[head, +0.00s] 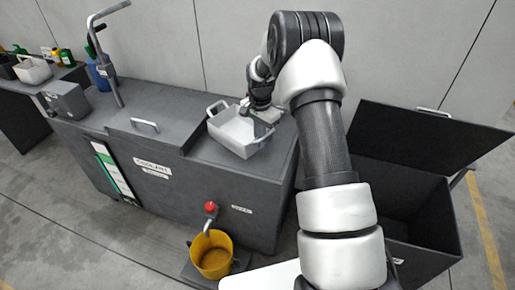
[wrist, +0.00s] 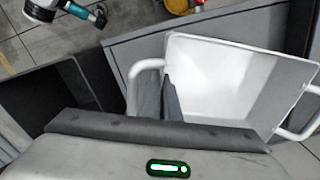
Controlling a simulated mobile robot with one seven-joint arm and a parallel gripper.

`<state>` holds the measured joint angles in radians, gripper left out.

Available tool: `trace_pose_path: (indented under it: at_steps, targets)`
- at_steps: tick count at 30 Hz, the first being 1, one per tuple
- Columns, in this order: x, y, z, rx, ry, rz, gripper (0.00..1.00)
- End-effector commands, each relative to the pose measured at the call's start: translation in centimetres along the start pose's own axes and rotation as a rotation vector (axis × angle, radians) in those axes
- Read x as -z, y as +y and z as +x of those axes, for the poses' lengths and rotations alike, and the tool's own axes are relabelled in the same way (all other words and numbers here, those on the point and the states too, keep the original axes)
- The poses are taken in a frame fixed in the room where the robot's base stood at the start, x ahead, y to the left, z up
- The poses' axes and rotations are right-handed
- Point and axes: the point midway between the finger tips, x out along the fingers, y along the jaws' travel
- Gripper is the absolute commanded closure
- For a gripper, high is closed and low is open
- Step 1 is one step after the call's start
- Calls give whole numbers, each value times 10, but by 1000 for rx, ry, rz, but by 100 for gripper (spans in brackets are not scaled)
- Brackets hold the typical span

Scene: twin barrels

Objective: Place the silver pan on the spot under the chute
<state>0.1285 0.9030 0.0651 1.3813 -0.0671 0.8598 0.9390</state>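A pale silver-grey pan (head: 240,136) with a loop handle at each end sits on top of the dark grey tank. My gripper (head: 259,112) is at the pan's back right side, by its rim. In the wrist view the pan (wrist: 225,85) is open and empty, with a white handle (wrist: 135,78) on the left. Dark finger parts (wrist: 168,98) show between that handle and the pan wall. I cannot tell whether they grip it. A spout with a red knob (head: 210,208) sticks out of the tank front, above a yellow bucket (head: 213,258). I cannot identify a chute.
The tank (head: 190,175) has a lid with a handle and a bent grey pipe (head: 105,60). A dark open bin (head: 425,215) with a raised lid stands at right. Another whitish pan (head: 33,70) and bottles stand on the left bench.

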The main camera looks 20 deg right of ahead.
Motion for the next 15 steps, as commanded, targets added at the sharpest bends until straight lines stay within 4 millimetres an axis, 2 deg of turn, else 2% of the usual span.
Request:
trace_pose_path:
  at_steps: [4,10,15]
  targets:
    - [0,-1,10,4,2,0,100]
    - [0,-1,36,4,2,-1,100]
    - [0,-2,38,5,3,-1,100]
